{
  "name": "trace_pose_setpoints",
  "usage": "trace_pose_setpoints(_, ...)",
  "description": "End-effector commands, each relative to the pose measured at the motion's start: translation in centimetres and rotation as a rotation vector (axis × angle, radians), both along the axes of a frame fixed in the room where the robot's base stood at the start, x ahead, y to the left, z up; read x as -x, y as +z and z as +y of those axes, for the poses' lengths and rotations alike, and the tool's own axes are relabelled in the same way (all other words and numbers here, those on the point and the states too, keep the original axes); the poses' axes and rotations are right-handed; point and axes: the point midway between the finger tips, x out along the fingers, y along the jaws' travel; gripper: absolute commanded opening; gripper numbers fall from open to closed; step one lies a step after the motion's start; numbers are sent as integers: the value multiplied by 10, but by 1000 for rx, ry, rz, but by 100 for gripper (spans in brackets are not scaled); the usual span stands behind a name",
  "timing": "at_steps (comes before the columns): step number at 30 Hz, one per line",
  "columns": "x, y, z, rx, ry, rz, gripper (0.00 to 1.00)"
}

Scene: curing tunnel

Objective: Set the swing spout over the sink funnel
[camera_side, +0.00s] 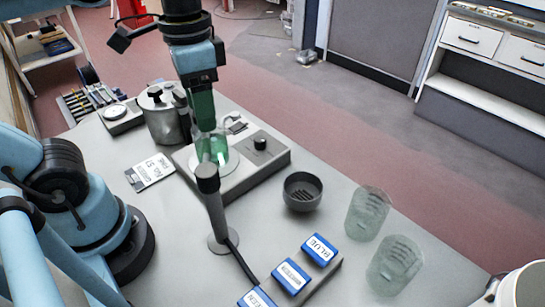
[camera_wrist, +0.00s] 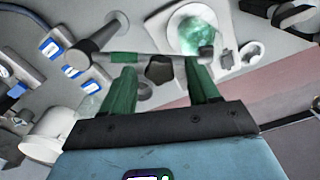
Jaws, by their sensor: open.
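The swing spout (camera_side: 214,212) has a grey post on a round base and a dark cap. In the wrist view its post (camera_wrist: 97,40) is at upper left. A pale bar runs right from the post across my fingertips (camera_wrist: 158,62); I cannot tell whether the fingers touch it. The sink funnel appears to be the dark slotted bowl (camera_side: 302,193), right of the post. A dark shape between my fingers in the wrist view may be this bowl, partly hidden by the bar. My gripper (camera_side: 206,127) has green fingers apart, beyond the post and in front of the hotplate flask.
A hotplate (camera_side: 262,166) bearing a flask of green liquid is behind the post. Two clear glasses (camera_side: 368,212) stand at right. A row of blue-labelled blocks (camera_side: 290,276) lies near the front. A metal pot (camera_side: 160,120) and a white card (camera_side: 151,171) are at left.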

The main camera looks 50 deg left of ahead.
Motion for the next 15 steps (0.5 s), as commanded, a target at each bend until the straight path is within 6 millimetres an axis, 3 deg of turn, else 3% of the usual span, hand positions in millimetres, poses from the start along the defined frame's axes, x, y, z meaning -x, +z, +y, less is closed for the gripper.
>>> trace_pose_setpoints(2,0,0,0,0,0,0,60)
trace_pose_setpoints(12,0,0,0,0,0,0,8)
trace_pose_setpoints(15,0,0,0,0,0,0,0)
